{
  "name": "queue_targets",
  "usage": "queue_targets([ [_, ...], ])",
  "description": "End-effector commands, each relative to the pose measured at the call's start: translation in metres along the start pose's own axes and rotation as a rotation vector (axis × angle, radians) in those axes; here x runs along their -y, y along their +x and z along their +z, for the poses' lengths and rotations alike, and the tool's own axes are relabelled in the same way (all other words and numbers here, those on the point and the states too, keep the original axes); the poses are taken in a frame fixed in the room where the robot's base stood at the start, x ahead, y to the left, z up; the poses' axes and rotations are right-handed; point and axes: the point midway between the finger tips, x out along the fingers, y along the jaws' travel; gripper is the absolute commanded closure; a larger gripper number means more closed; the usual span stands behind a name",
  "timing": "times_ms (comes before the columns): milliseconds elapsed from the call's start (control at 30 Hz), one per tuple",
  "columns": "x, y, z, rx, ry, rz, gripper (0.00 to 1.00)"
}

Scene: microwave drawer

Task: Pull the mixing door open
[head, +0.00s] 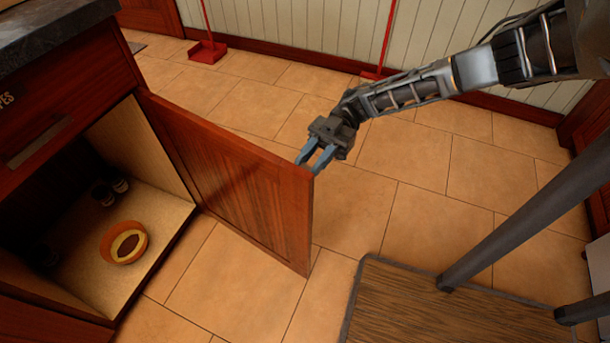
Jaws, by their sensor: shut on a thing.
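The mixing door (235,185) is a reddish-brown wooden cabinet door in the head view. It is hinged at its left edge and stands swung well out from the cabinet (60,120), so the inside shows. My gripper (315,165) reaches in from the upper right and is shut on the door's free edge near its top corner. The fingers' far sides and any handle on the door's outer face are hidden.
Inside the cabinet are an orange bowl (124,243) and small dark jars (110,188). A wooden stool or table top (440,305) stands at the lower right. A red dustpan (207,50) is by the back wall.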

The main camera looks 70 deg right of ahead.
Motion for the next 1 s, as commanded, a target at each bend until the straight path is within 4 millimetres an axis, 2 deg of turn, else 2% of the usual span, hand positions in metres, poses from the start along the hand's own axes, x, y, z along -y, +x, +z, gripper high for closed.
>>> queue_targets([
  [500, -0.0008, -0.0059, 0.0015, 0.004, 0.001, -0.014, 1.0],
  [533, -0.0008, -0.0058, 0.0015, 0.004, 0.001, -0.014, 0.68],
  [767, -0.0008, -0.0056, 0.001, 0.003, 0.001, -0.014, 0.45],
  [1000, -0.0009, -0.006, 0.0009, 0.002, 0.001, -0.014, 0.45],
])
